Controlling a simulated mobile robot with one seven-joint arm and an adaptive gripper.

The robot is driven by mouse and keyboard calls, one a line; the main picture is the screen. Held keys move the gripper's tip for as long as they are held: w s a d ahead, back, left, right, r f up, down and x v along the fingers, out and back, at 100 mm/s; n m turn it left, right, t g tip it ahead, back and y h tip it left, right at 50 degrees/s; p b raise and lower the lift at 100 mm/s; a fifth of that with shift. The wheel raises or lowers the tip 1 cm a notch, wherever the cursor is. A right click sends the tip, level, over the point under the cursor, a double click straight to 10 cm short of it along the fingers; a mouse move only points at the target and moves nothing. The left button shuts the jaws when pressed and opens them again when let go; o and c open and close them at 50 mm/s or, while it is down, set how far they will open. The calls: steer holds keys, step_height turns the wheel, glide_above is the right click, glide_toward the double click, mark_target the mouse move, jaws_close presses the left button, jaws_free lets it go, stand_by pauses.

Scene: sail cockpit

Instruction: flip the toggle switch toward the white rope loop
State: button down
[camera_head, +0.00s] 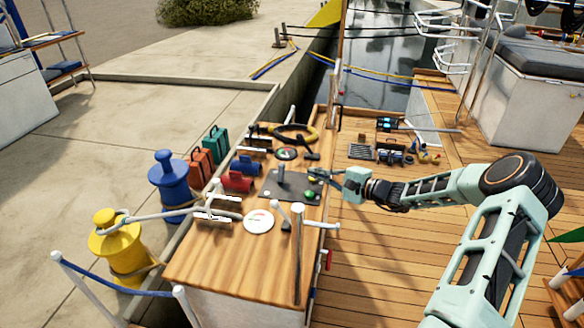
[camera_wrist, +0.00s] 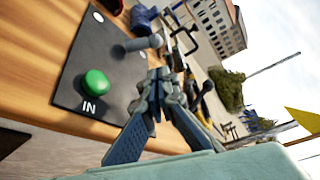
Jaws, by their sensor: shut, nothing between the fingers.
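The toggle switch (camera_head: 281,175) is a grey lever on a dark panel (camera_head: 270,189) set on the wooden console top. In the wrist view the lever (camera_wrist: 138,44) stands out from the panel beyond a green button (camera_wrist: 95,83) marked "IN". My gripper (camera_head: 314,173) reaches in over the panel from the right, its tips to the right of the lever. In the wrist view its fingers (camera_wrist: 162,78) are shut and empty, close to the lever's tip; contact cannot be told. A white rope (camera_head: 160,215) loops round the yellow bollard and runs to the cleat on the console's left side.
Yellow (camera_head: 122,250) and blue (camera_head: 170,180) bollards stand left. The deck (camera_head: 375,260) at right is mostly clear.

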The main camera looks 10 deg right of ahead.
mark_target(281, 174)
steer(key=b+x, duration=0.2)
steer(key=x, duration=0.8)
steer(key=shift+f, duration=0.1)
steer(key=shift+b, duration=0.35)
